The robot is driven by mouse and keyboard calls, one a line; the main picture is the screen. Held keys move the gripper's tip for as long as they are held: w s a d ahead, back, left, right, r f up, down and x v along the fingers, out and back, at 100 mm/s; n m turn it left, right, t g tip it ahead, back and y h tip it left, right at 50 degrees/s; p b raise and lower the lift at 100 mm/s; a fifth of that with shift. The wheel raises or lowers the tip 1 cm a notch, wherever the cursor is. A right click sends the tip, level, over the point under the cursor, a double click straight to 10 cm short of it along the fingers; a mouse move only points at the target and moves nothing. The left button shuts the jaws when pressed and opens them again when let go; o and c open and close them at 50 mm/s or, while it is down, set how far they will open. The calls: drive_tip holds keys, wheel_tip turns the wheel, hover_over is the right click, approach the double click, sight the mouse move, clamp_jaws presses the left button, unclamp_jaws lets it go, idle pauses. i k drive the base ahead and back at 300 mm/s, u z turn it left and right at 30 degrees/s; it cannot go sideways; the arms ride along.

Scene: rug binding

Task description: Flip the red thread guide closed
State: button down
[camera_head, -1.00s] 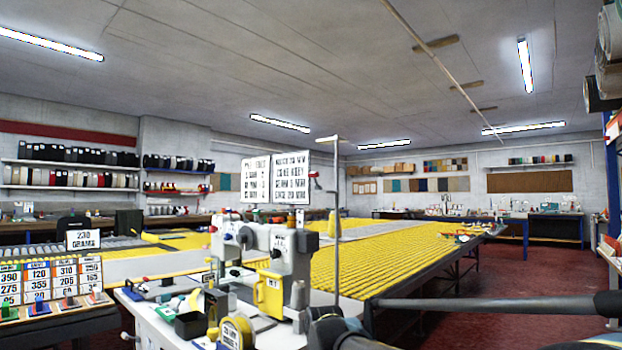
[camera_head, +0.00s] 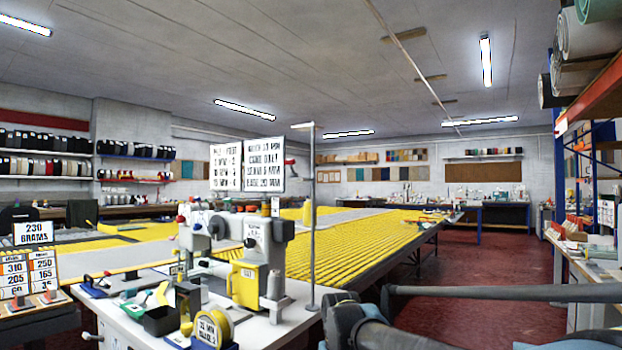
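A white sewing machine (camera_head: 262,240) with a yellow front cover stands on a white-topped table (camera_head: 265,328), left of centre. A small red part (camera_head: 290,162) shows beside the thread stand's pole (camera_head: 312,215), at the right edge of a white sign. It may be the red thread guide, but it is too small to tell whether it is open or closed. A red knob (camera_head: 181,219) also shows on the machine's left end. Parts of my arm cross the lower right, well apart from the machine. My gripper is not in view.
The red floor (camera_head: 480,265) is clear at right, bounded by a shelving rack (camera_head: 562,150).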

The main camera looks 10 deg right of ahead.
sight(290, 162)
drive_tip(key=z, duration=1.15)
drive_tip(key=k, duration=1.45)
drive_tip(key=u, duration=0.9)
drive_tip(key=i, duration=1)
